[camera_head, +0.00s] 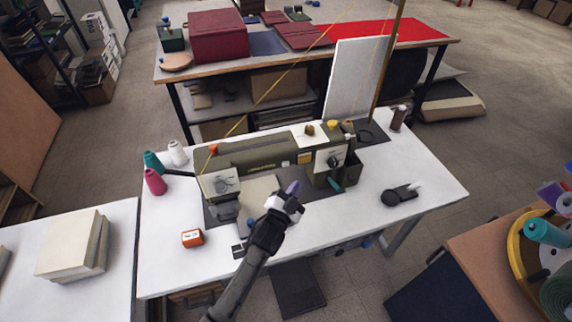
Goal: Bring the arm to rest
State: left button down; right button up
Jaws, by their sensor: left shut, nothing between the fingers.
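My left arm (245,275) comes up from the bottom edge and reaches over the white sewing table. My left gripper (287,203) is at its end, in front of the sewing machine (255,155), and looks shut and empty. A small purple thing (293,187) shows just beyond its fingertips; I cannot tell whether they touch. My right gripper is out of view.
Teal (153,161), white (178,153) and pink (155,182) thread cones stand at the table's left. An orange-and-white box (193,238) lies near the front. A dark tool (398,195) lies right. The table's front right is clear.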

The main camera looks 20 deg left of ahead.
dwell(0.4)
pick_arm(q)
notch_tip(320, 180, down, 5)
jog(key=a+n+g+y, duration=0.2)
jog(key=n+g+y, duration=0.1)
jog(key=n+g, duration=0.1)
jog(key=s+a+r+n+g, duration=0.1)
jog(key=s+r+n+g, duration=0.35)
jog(key=s, duration=0.75)
jog(key=s+a+f+m+g+h, duration=0.1)
jog(key=s+f+g, duration=0.35)
jog(key=s, duration=1.05)
jog(key=s+f+m+g, duration=0.1)
jog(key=s+f+g, duration=0.35)
jog(key=s, duration=1.05)
notch_tip(320, 180, up, 29)
jog(key=t+p, duration=0.1)
jog(key=p, duration=2.9)
jog(key=shift+w+a, duration=0.15)
jog(key=shift+w, duration=0.1)
jog(key=shift+t, duration=0.25)
